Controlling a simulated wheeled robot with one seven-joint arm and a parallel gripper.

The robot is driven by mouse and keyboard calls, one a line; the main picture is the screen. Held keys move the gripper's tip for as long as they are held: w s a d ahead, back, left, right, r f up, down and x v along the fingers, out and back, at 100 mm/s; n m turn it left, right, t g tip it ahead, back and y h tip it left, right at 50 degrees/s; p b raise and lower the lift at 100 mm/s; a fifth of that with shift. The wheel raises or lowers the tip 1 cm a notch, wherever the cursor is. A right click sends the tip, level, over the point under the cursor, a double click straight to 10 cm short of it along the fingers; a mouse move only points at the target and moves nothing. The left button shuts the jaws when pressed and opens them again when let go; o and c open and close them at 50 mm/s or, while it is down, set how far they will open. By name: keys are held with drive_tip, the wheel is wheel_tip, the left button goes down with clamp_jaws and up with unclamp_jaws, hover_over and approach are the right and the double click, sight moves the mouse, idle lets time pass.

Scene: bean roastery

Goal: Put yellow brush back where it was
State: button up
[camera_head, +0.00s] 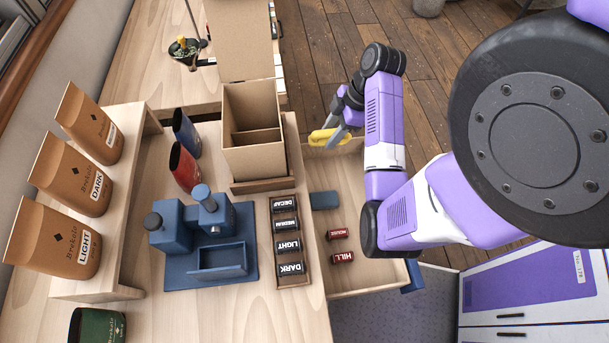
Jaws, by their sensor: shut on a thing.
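The yellow brush (324,138) is held in my gripper (338,135), which is shut on it. The brush hangs above the far end of the open drawer (335,175), beside the tall cardboard box. Part of the brush is covered by the gripper fingers. Inside the drawer lie a dark blue block (324,200) and two small dark red labelled pieces, one reading HILL (342,258) and another (337,234) whose label is too small to read.
A tall open cardboard box (252,130) stands left of the drawer. A wooden rack holds labelled blocks, including DARK (290,269). A blue machine (205,240), a red bag (184,167) and brown coffee bags (66,240) stand further left. The drawer's far part looks clear.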

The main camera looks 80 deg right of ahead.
wheel_tip(320, 180, down, 6)
drive_tip(key=b, duration=0.6)
drive_tip(key=shift+f, duration=0.1)
wheel_tip(320, 180, down, 7)
drive_tip(key=shift+f+p, duration=0.2)
drive_tip(key=shift+p, duration=0.25)
drive_tip(key=w, duration=0.1)
drive_tip(key=w+a+p, duration=0.1)
drive_tip(key=w, duration=0.1)
drive_tip(key=shift+w+a+r, duration=0.1)
drive_tip(key=shift+w+a, duration=0.05)
drive_tip(key=shift+a, duration=0.05)
drive_tip(key=shift+w+a+f+p, duration=0.1)
drive_tip(key=shift+w+f+p, duration=0.1)
drive_tip(key=shift+f+p, duration=0.15)
drive_tip(key=shift+f, duration=0.4)
drive_tip(key=shift+f, duration=0.1)
drive_tip(key=o, duration=1.3)
